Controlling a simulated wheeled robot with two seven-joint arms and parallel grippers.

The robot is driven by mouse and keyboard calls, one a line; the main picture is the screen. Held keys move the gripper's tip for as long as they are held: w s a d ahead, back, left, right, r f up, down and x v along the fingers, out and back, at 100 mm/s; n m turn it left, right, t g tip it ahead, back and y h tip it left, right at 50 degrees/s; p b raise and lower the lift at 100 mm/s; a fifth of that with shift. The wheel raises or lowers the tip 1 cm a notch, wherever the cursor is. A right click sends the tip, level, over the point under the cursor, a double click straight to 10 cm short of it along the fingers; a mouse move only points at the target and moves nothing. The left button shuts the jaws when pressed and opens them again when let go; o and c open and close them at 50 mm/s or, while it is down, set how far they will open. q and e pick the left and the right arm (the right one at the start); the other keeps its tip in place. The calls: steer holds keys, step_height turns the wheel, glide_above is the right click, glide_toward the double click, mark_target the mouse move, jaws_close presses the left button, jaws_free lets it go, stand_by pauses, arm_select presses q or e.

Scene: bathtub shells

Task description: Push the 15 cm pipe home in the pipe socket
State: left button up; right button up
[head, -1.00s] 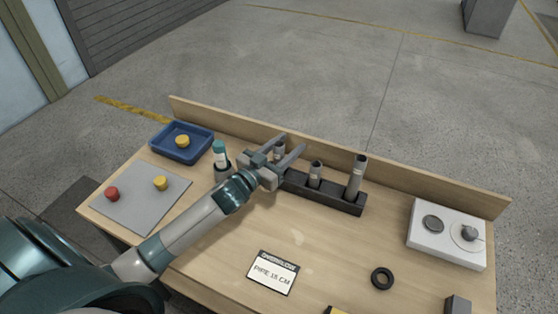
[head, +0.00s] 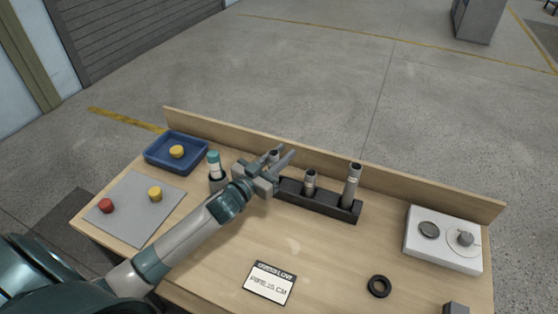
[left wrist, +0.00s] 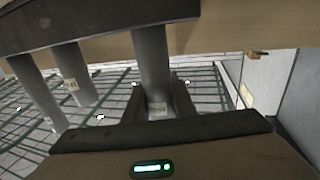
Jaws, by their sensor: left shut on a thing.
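My left gripper (head: 281,157) is shut on a grey pipe (head: 274,156) at the left end of a long dark block (head: 320,201). The wrist view also shows this pipe (left wrist: 153,60) between the fingers, with a pale label near its end. A shorter-looking pipe (head: 310,183) stands upright in the middle of the block and a taller one (head: 351,185) at its right end. A card (head: 268,284) on the table reads "PIPE 15 CM". The gripper partly hides the held pipe, and I cannot tell how deep it sits. My right gripper is not in view.
A teal-capped bottle (head: 214,164) in a dark holder stands close left of my gripper. A blue tray (head: 150,155), a grey mat (head: 130,222), a black ring (head: 379,286) and a white box with knobs (head: 445,258) lie around. A low wooden ledge (head: 420,188) runs behind.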

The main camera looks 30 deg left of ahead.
arm_select(q)
steer(key=s+d+r+b, duration=0.2)
steer(key=s+d+r, duration=0.5)
steer(key=r, duration=0.4)
steer(key=shift+s+d, duration=0.35)
steer(key=shift+d, duration=0.55)
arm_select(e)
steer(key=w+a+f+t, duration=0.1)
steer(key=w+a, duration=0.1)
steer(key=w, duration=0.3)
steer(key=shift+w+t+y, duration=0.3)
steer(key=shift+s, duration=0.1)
